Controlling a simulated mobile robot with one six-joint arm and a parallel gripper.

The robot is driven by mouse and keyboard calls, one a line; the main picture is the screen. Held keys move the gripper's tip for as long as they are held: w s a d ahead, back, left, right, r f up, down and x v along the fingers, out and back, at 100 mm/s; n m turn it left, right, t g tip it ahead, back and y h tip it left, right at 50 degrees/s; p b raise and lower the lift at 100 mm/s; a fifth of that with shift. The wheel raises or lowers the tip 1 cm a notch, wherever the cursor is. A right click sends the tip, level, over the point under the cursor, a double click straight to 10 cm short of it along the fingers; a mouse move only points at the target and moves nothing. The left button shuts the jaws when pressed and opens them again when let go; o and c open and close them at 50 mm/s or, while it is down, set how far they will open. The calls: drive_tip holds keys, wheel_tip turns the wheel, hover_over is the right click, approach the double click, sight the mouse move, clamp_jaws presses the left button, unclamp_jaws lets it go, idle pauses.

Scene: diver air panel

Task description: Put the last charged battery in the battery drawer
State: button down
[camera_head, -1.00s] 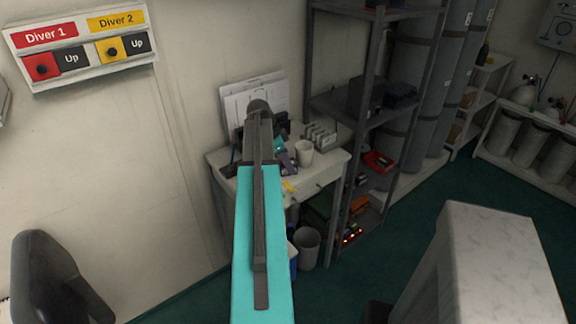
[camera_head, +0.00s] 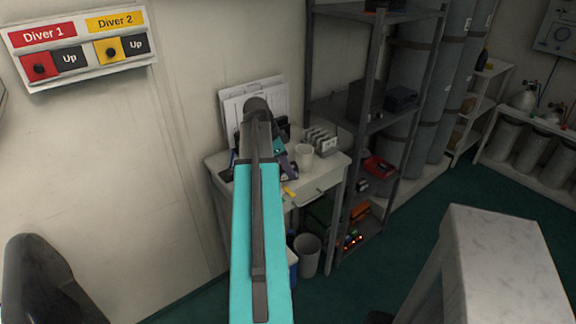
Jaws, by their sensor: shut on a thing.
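My teal arm reaches away from me toward a small white desk (camera_head: 218,160) against the wall. My gripper (camera_head: 288,178) is mostly hidden behind my own arm, over the desk's front part. It is shut on a small yellow thing, which seems to be the battery (camera_head: 289,191), just right of my arm. The desk's drawer (camera_head: 322,188) is at the front, right of my arm. It seems to stand partly out, but its inside and left part are hidden.
A white cup (camera_head: 304,155) and a rack with several slots (camera_head: 321,140) stand on the desk. A grey bin (camera_head: 307,254) is below. A metal shelf (camera_head: 372,118) stands close on the right. A pale-topped table (camera_head: 505,250) is at the front right.

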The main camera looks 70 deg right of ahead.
drive_tip(key=s+a+r+b, duration=0.1)
drive_tip(key=s+a, duration=0.3)
drive_tip(key=a, duration=0.6)
drive_tip(key=shift+b, duration=0.45)
drive_tip(key=shift+a, duration=0.1)
drive_tip(key=shift+w, duration=0.2)
drive_tip(key=w+a+r+n+t+h, duration=0.15)
drive_tip(key=w+a+n, duration=0.4)
drive_tip(key=w, duration=0.55)
drive_tip(key=w+a+n+t, duration=0.2)
drive_tip(key=w+a+n, duration=0.4)
drive_tip(key=w, duration=0.4)
drive_tip(key=w+a+r+n+t, duration=0.15)
drive_tip(key=w+a+n, duration=0.25)
drive_tip(key=w+a, duration=0.5)
drive_tip(key=w+a+n+t+y, duration=0.1)
drive_tip(key=w+a+n, duration=0.3)
drive_tip(key=a, duration=0.6)
drive_tip(key=w+a+r+n+t+y, duration=0.1)
drive_tip(key=w+a+n, duration=0.4)
drive_tip(key=a, duration=0.6)
drive_tip(key=w+a+r+n+t+y, duration=0.1)
drive_tip(key=w+a+n+y, duration=0.1)
drive_tip(key=w+a+n, duration=0.2)
drive_tip(key=w+a, duration=0.3)
drive_tip(key=a, duration=0.4)
drive_tip(key=shift+r, duration=0.25)
drive_tip(key=shift+w+n, duration=0.25)
